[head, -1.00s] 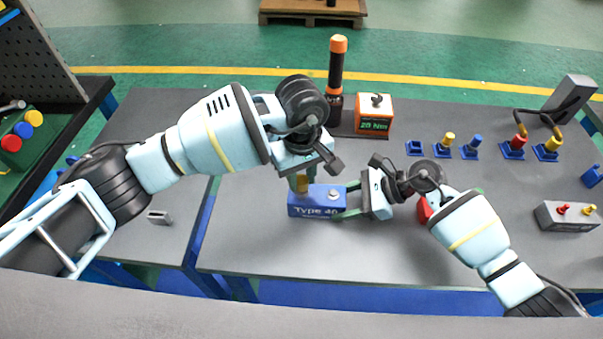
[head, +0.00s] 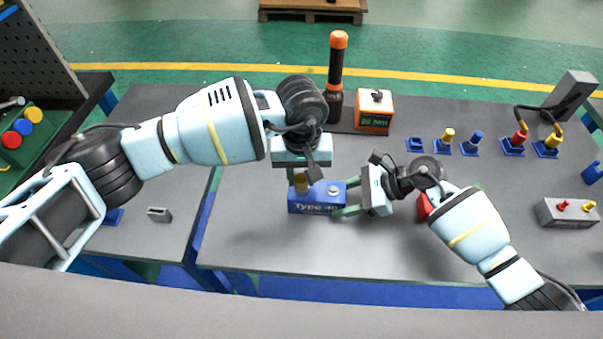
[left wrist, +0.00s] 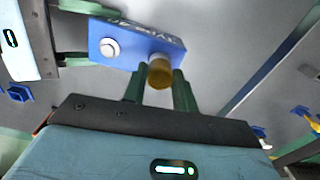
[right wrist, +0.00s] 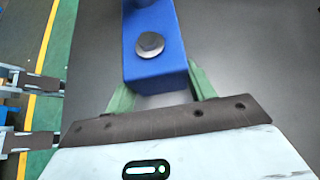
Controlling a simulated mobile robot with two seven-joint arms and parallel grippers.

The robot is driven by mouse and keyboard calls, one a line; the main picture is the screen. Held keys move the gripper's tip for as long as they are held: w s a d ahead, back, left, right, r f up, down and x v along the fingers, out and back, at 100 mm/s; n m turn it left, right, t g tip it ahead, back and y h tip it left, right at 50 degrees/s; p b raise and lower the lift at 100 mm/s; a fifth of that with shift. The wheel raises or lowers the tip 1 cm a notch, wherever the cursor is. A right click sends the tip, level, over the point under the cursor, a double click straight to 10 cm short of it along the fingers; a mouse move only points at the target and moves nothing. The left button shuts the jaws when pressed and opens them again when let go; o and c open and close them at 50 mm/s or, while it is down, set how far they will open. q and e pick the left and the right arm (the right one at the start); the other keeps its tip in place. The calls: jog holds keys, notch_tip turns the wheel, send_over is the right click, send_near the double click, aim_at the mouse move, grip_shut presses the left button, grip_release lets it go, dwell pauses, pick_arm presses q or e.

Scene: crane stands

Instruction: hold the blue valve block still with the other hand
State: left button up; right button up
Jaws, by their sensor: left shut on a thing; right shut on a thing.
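The blue valve block (head: 316,207), marked "Type 40", sits on the grey table in the head view. It has a silver bolt (right wrist: 150,44) on top and a brass cylinder (left wrist: 160,72) at its left end. My right gripper (head: 346,198) is shut on the block's right end, its green fingers (right wrist: 162,88) on either side of it. My left gripper (head: 300,178) points down above the block's left end, shut on the brass cylinder; its green fingers (left wrist: 160,88) flank the cylinder in the left wrist view. The cylinder's lower end is hidden.
An orange-and-black tool (head: 336,75) stands behind, beside an orange box with a display (head: 374,112). Blue holders with yellow, blue and red plugs (head: 470,142) are at the back right. A red object (head: 424,208) lies partly under my right arm. The table's front is clear.

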dwell(0.3)
pick_arm(q)
jog(key=m, duration=0.5)
jog(key=shift+m, duration=0.3)
jog(key=m, duration=0.4)
jog(key=shift+a+m, duration=0.1)
jog(key=shift+m, duration=0.3)
jog(key=o, duration=1.1)
jog(key=shift+c, duration=0.6)
